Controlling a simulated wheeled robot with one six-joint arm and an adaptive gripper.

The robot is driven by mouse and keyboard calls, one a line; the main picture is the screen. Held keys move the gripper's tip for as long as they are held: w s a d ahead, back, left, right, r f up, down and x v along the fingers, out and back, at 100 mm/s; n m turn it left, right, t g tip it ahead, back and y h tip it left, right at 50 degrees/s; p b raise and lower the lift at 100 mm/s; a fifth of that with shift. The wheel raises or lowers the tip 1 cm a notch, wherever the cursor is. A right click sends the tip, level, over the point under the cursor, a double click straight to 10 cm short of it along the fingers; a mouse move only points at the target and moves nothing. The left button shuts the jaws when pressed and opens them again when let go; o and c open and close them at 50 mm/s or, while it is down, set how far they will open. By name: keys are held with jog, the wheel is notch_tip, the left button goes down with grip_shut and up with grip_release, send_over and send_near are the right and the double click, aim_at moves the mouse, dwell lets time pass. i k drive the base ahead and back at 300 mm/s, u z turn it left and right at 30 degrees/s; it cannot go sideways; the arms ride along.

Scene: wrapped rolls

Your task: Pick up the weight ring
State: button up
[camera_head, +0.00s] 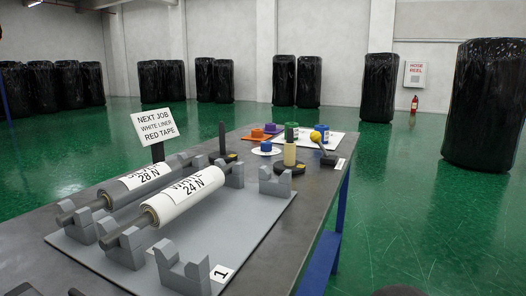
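I cannot tell for certain which thing is the weight ring. One low dark disc with a yellow mark (222,159) lies around or beside the foot of an upright black post on the table. Another dark piece with yellow marks (284,169) sits at the foot of a beige cylinder (290,154). Both are small in the head view, and any hole is hard to make out. My gripper is not recognisable in this view; only dark shapes cut off at the bottom edge show.
The dark table (312,192) bears a grey plate (232,230) with cradles, a white roll (186,200) and a grey roll (136,184). A sign (155,125) stands behind. Green floor lies open right.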

aim_at(268, 127)
jog(key=z, duration=1.1)
jog(key=i, duration=5.35)
jog(key=u, duration=3.25)
jog(key=i, duration=0.7)
jog(key=z, duration=0.05)
